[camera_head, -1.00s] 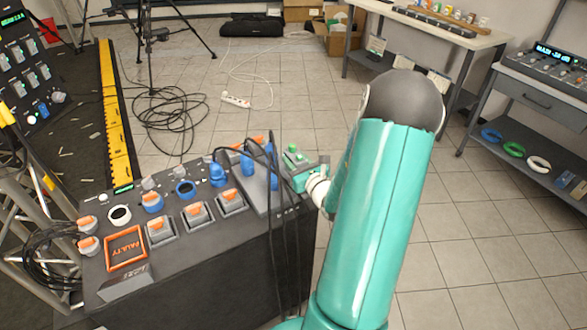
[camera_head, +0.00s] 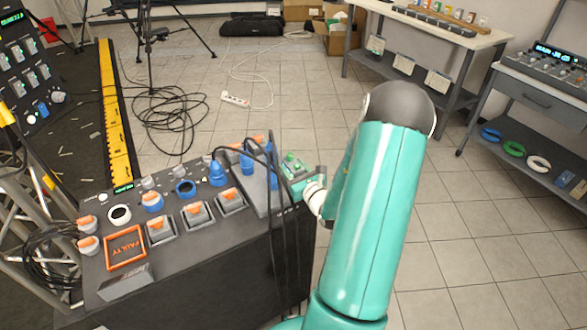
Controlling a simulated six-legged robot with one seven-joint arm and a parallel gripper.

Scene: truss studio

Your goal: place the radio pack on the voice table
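My teal arm rises from the bottom centre and bends down behind its upper link. Its white wrist (camera_head: 314,196) is at the right end of a dark console. My gripper (camera_head: 296,172) shows only in part as a small teal-green shape over that end. Its fingertips are too small and covered to tell open from shut, or whether it holds anything. I cannot single out the radio pack; several grey units with orange tops, one of them here (camera_head: 196,212), sit on the console. Nothing readable marks the voice table. A grey table with a mixer (camera_head: 546,62) stands at right.
The console (camera_head: 190,262) carries blue plugs, black cables and an orange-framed tray marked FAULTY (camera_head: 125,247). A white-topped table (camera_head: 440,22) stands at the back right. Cables (camera_head: 168,108) and a power strip (camera_head: 235,100) lie on the floor. Tiles between console and right table are clear.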

